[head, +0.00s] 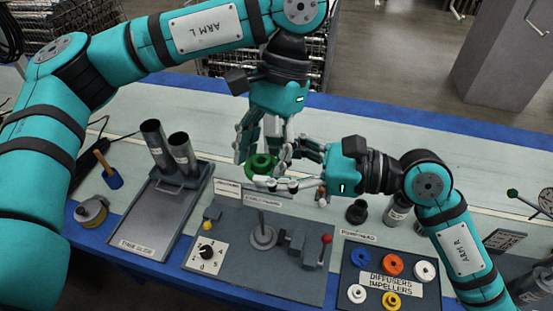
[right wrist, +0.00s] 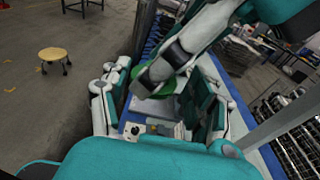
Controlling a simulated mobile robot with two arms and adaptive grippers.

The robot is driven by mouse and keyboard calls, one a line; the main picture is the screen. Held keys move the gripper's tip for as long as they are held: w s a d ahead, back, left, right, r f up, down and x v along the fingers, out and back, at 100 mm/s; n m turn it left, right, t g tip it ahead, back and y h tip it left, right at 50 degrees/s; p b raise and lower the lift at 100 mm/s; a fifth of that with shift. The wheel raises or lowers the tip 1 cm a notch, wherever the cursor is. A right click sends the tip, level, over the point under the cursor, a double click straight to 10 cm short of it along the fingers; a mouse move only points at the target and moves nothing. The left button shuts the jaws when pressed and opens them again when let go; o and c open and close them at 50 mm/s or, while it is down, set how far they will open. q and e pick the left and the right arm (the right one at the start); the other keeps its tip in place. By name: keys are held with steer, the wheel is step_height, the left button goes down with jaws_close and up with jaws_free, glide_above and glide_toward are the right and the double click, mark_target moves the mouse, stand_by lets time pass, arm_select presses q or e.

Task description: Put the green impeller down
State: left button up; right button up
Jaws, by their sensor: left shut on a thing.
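The green impeller (head: 260,164) is held in the air by my left gripper (head: 262,148), which is shut on it and points down, above the back of the grey fixture board (head: 225,243). My right gripper (head: 280,168) comes in from the right with its fingers spread, close beside the impeller. In the right wrist view, the fingers of my right gripper (right wrist: 165,108) are wide apart. The left gripper and part of the green impeller (right wrist: 166,106) show between them, partly covered by the left fingers. I cannot tell whether the right fingers touch it.
A parts tray (head: 352,270) at front right holds several coloured impellers and diffusers. Left of the fixture stands a tube guide tray (head: 150,222) with two dark tubes (head: 168,150). A black cup (head: 357,211) and a bottle (head: 397,211) stand behind the parts tray. The back table strip is clear.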

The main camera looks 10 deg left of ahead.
steer(key=c, duration=0.7)
arm_select(q)
steer(key=o, duration=1.5)
arm_select(e)
steer(key=shift+w, duration=0.1)
steer(key=shift+c, duration=0.4)
